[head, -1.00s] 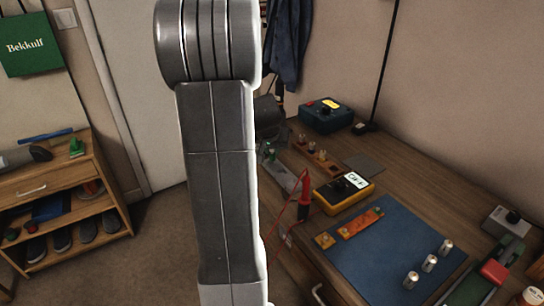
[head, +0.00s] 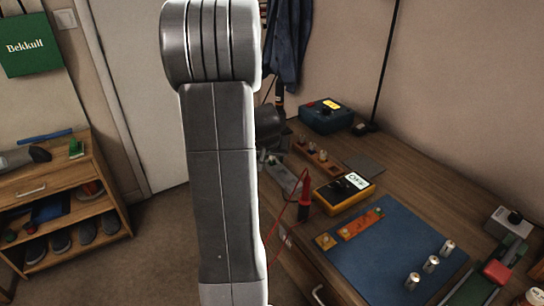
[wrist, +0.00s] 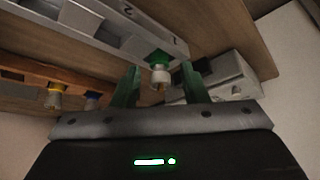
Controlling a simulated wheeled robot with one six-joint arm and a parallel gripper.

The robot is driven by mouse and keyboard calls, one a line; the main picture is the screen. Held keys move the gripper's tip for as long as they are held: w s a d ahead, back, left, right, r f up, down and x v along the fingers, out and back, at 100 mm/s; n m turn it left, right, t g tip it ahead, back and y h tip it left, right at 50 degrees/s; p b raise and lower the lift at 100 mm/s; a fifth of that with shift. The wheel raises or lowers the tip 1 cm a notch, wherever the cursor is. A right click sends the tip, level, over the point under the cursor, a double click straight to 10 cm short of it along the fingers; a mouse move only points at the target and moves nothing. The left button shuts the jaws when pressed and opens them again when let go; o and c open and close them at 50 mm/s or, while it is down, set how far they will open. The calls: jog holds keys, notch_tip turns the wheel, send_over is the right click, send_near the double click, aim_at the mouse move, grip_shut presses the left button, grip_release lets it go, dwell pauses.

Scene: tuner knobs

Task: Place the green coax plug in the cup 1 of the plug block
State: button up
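The green coax plug (wrist: 160,76) shows in the wrist view as a pale metal collar with green at its base. It is at the place marked 1 on the grey-white plug block (wrist: 109,26); how deep it sits in the cup cannot be told. My gripper (wrist: 160,67) has its two green fingers apart, one on each side of the plug, with visible gaps. In the head view the plug block (head: 284,178) lies on the bench beside my arm, which hides part of the gripper and the block's far end.
A wooden rack (head: 330,167) with several plugs stands right of the block; yellow and blue ones show in the wrist view. A yellow meter (head: 340,199), red probe (head: 304,206) with cable and blue mat (head: 370,258) are nearer. A grey box (wrist: 233,80) is behind the fingers.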

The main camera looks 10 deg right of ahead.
jog(key=p+v, duration=0.1)
jog(key=v, duration=1.1)
jog(key=shift+r, duration=0.2)
dwell(1.5)
